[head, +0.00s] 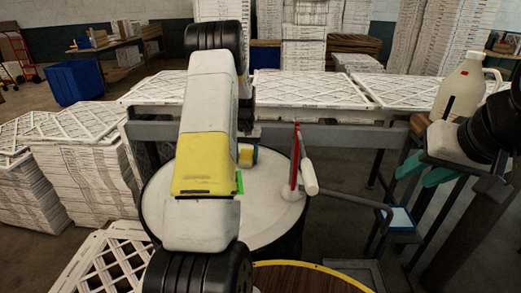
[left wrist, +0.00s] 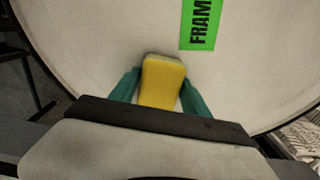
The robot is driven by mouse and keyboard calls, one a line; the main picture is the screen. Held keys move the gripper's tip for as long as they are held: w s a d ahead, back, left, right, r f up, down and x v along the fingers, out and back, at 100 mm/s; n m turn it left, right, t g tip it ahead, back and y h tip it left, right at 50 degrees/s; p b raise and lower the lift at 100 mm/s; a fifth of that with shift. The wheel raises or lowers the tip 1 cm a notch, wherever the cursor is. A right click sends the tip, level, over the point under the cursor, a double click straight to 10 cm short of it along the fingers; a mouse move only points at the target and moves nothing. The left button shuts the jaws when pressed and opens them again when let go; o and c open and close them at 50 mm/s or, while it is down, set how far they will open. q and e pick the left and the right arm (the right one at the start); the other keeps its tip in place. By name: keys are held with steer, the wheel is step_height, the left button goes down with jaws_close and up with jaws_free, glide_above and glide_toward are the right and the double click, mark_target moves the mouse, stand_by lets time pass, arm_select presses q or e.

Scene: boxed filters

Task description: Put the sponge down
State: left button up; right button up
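The yellow sponge (left wrist: 161,82) sits between the two teal fingers of my left gripper (left wrist: 160,84) in the left wrist view. The fingertips lean inward against its sides. In the head view only a small part of the sponge (head: 245,158) shows beside my left arm, over the white round top (head: 158,205); the arm hides most of that gripper. I cannot tell whether the sponge touches the top. My right gripper (head: 420,172) is at the right, with its teal fingers apart and nothing seen between them.
A green label (left wrist: 201,24) lies on the round top. A red and white upright handle (head: 297,160) stands at its right side. A white jug (head: 460,88) is behind my right gripper. White filter stacks (head: 75,180) stand left, and filter panels (head: 310,88) lie along the back.

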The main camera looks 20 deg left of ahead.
mark_target(246, 155)
arm_select(q)
steer(key=shift+o, duration=1.1)
steer(key=shift+r, duration=0.15)
step_height(246, 155, up, 12)
steer(key=s+d+r+t, duration=0.2)
steer(key=s+d+r, duration=0.4)
steer(key=r, duration=0.4)
steer(key=s+d+r+m+t+h, duration=0.1)
steer(key=s+d, duration=0.4)
steer(key=s, duration=0.8)
steer(key=s+d+r+m+t+h, duration=0.1)
steer(key=s+d, duration=0.5)
steer(key=s, duration=0.7)
step_height(246, 155, up, 3)
steer(key=shift+s+d+f+m+t, duration=0.2)
steer(key=shift+m+t, duration=0.5)
steer(key=shift+t, duration=0.4)
